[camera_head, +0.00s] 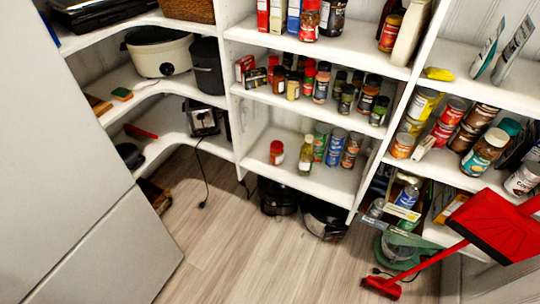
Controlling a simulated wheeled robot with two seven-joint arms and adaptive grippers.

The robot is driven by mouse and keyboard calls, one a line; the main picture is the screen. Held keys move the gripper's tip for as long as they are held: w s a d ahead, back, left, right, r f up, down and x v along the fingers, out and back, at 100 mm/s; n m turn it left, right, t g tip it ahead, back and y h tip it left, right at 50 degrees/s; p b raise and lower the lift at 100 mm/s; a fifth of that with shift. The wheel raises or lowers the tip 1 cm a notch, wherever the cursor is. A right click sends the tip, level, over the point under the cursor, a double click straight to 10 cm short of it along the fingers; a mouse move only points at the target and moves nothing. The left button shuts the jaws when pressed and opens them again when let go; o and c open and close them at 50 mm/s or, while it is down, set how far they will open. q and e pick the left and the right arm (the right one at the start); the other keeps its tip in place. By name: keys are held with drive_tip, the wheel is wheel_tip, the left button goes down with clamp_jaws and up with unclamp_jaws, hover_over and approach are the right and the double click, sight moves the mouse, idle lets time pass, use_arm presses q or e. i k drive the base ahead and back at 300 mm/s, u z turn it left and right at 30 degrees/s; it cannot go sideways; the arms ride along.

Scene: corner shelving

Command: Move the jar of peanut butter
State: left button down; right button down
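No jar can be read for certain as peanut butter at this size. A small jar with a red lid (277,152) stands upright at the left of the lower middle shelf and may be it. A bottle with yellowish-green contents (306,155) stands to its right, a little apart. Neither of my grippers is in view, and nothing is seen touching these jars.
The lower middle shelf (335,183) has bare room around the red-lidded jar. Dark pots (325,217) stand on the floor below. A red dustpan (495,225) with a long handle blocks part of the right side. A large grey panel (70,160) fills the left. The wooden floor (250,260) is mostly clear.

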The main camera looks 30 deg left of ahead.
sight(276, 159)
drive_tip(key=u, duration=0.75)
drive_tip(key=i, duration=0.75)
drive_tip(key=u, duration=0.85)
